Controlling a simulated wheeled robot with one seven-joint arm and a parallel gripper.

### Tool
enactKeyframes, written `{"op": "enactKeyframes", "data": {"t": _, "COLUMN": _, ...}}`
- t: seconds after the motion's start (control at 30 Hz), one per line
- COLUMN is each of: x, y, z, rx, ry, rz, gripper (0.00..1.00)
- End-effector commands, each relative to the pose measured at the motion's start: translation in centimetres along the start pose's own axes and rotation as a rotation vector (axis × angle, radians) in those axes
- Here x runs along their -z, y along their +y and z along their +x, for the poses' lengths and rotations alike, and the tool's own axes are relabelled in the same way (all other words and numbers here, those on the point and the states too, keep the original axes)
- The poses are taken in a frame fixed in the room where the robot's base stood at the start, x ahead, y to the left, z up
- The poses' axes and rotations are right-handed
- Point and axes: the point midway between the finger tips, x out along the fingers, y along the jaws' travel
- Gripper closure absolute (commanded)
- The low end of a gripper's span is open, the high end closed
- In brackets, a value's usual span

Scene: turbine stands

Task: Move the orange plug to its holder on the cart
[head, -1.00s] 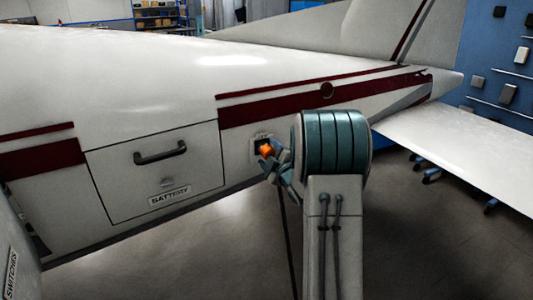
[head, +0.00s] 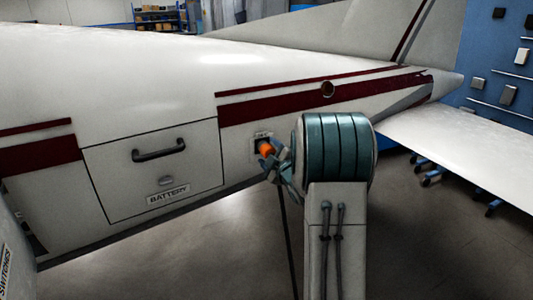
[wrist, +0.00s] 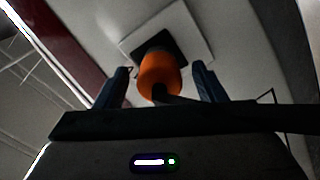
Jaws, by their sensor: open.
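The orange plug (head: 265,148) sits at a dark socket in a pale square plate on the side of the white aircraft. In the wrist view the plug (wrist: 160,74) stands out from the socket (wrist: 160,44), and a dark cable or handle leaves its near end. My gripper (head: 274,162) is at the plug. In the wrist view its two fingers (wrist: 160,86) are open, one on each side of the plug, with a gap on both sides. The holder and the cart are not in view.
The aircraft body (head: 120,75) fills the left and middle, with a battery hatch (head: 155,172) and its black handle (head: 158,150) left of the plug. A white tail surface (head: 460,145) juts out at right. A blue tool wall (head: 495,60) stands behind.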

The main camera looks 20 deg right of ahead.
Motion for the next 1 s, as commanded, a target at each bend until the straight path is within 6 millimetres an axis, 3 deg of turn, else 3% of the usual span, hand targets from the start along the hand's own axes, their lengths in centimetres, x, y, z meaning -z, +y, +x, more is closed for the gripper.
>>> {"op": "enactKeyframes", "data": {"t": 0.17, "x": 0.0, "y": 0.1, "z": 0.0, "rx": 0.000, "ry": 0.000, "rz": 0.000, "gripper": 0.36}}
{"op": "enactKeyframes", "data": {"t": 0.4, "x": 0.0, "y": 0.0, "z": 0.0, "rx": 0.000, "ry": 0.000, "rz": 0.000, "gripper": 1.00}}
{"op": "enactKeyframes", "data": {"t": 1.0, "x": 0.0, "y": 0.0, "z": -1.1, "rx": 0.000, "ry": 0.001, "rz": 0.000, "gripper": 1.00}}
